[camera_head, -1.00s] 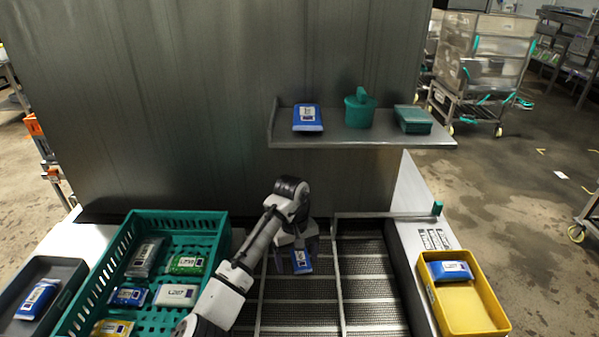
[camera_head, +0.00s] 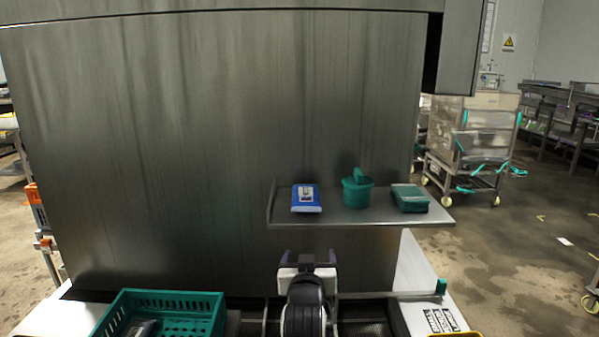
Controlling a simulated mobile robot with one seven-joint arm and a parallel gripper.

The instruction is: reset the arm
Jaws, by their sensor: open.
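My gripper (camera_head: 308,258) is low in the middle of the view, in front of the steel wall and below the shelf. It is seen from behind, with its two dark fingers apart and nothing visible between them. My dark wrist and arm hide what lies directly below it. The mesh bed (camera_head: 365,327) shows only as a strip at the bottom edge.
The green crate (camera_head: 170,296) is at lower left. A yellow tray's edge shows at lower right. The wall is close behind.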

